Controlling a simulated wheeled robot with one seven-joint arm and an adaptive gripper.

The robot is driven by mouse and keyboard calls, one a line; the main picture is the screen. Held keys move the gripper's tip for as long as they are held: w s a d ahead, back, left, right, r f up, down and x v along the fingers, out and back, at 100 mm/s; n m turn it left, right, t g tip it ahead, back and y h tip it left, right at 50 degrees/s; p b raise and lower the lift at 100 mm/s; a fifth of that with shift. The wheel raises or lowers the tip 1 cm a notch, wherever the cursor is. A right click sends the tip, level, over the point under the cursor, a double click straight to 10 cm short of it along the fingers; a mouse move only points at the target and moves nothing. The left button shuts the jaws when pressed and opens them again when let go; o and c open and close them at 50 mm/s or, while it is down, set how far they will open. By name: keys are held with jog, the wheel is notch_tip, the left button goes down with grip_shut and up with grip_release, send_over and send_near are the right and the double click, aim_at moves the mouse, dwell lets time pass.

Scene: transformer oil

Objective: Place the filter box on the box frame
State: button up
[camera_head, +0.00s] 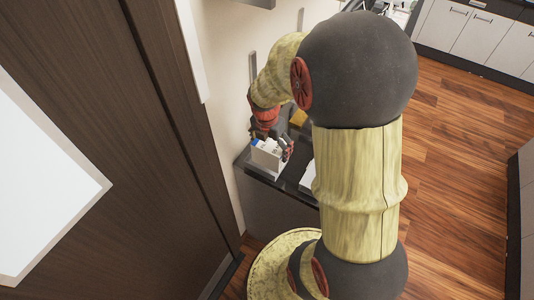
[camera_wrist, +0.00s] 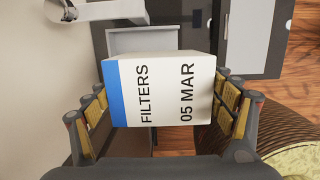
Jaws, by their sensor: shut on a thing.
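The filter box (camera_wrist: 165,92) is white with a blue stripe and the words "FILTERS" and "05 MAR". It fills the middle of the wrist view, between the two padded fingers of my gripper (camera_wrist: 162,110), which is shut on its sides. In the head view my gripper (camera_head: 271,143) and the white box (camera_head: 266,158) are at the dark counter's left end; I cannot tell whether the box touches the counter. A pale grey rectangular piece (camera_wrist: 142,40) lies beyond the box in the wrist view, partly hidden by it. I cannot tell whether it is the box frame.
The dark counter (camera_head: 291,186) runs along the pale wall (camera_head: 228,75). A white item (camera_head: 307,178) on it is mostly hidden by my arm. A dark wooden panel (camera_head: 110,130) stands on the left. The wooden floor (camera_head: 455,165) on the right is open.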

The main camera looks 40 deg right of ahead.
jog(key=w+f, duration=0.1)
jog(key=f, duration=0.1)
jog(key=w+d+f, duration=0.1)
jog(key=w+f, duration=0.1)
jog(key=shift+b, duration=0.3)
jog(key=shift+w+d+f+b, duration=0.1)
jog(key=shift+f+b, duration=0.05)
jog(key=shift+f, duration=0.7)
jog(key=shift+w+f+b, duration=0.1)
jog(key=shift+f+b, duration=0.05)
jog(key=shift+f, duration=0.65)
jog(key=shift+f, duration=0.1)
jog(key=shift+f, duration=0.1)
jog(key=o, duration=1.5)
jog(key=shift+c, duration=0.2)
